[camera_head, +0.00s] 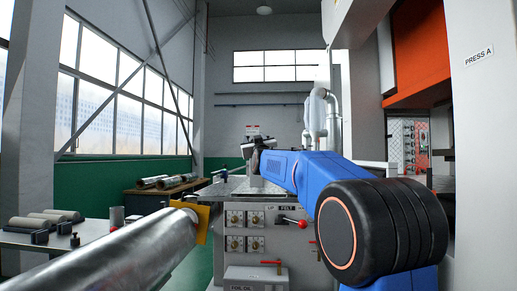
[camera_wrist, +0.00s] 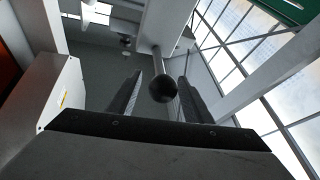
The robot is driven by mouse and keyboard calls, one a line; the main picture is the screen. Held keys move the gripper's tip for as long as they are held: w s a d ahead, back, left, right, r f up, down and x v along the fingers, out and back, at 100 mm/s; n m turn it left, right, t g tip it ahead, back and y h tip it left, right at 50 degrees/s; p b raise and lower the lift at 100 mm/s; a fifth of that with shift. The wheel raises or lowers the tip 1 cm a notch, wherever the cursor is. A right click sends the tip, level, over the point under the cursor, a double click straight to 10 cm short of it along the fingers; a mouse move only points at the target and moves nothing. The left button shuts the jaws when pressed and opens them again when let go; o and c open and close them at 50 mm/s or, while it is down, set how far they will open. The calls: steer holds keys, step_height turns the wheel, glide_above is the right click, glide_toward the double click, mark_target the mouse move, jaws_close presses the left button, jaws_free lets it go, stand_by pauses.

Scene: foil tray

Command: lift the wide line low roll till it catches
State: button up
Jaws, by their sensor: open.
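My gripper (camera_wrist: 160,85) is open in the wrist view, its two dark fingers apart. A black ball knob (camera_wrist: 163,88) shows between the fingertips, with a pale rod running up behind it. I cannot tell whether the fingers touch it. In the head view my blue arm reaches over the machine (camera_head: 262,215), and my gripper (camera_head: 250,152) is small and dark above its far top. A large silver roll (camera_head: 125,258) with a yellow plate (camera_head: 203,222) at its end fills the lower left. I cannot tell which part is the wide line low roll.
The machine front carries a red knob lever (camera_head: 302,223) and a red handle (camera_head: 270,262). Grey rolls (camera_head: 45,218) lie on a table at left. Silver rolls (camera_head: 162,182) lie on a wooden bench behind. A white press housing stands close at right.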

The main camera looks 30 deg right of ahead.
steer(key=v, duration=1.5)
steer(key=shift+s, duration=0.35)
steer(key=shift+a, duration=0.1)
steer(key=s+a+f+g+y, duration=0.25)
steer(key=s+a+f, duration=0.2)
steer(key=f, duration=0.55)
steer(key=s+a+f+n+g+y, duration=0.1)
steer(key=s+a+f+g, duration=0.25)
steer(key=s+f, duration=0.4)
steer(key=s+a+f+g+y, duration=0.25)
steer(key=a+f, duration=0.25)
steer(key=f, duration=0.6)
steer(key=s+a+f+g, duration=0.2)
steer(key=s+f+g, duration=0.2)
steer(key=s+f, duration=0.7)
steer(key=s+a+f+g+y, duration=0.1)
steer(key=s+f+g, duration=0.3)
steer(key=s+f, duration=0.7)
steer(key=s+a, duration=0.1)
steer(key=s, duration=0.1)
steer(key=shift+s+a+f, duration=0.3)
steer(key=shift+s+a, duration=0.05)
steer(key=shift+a, duration=0.05)
steer(key=shift+c, duration=0.7)
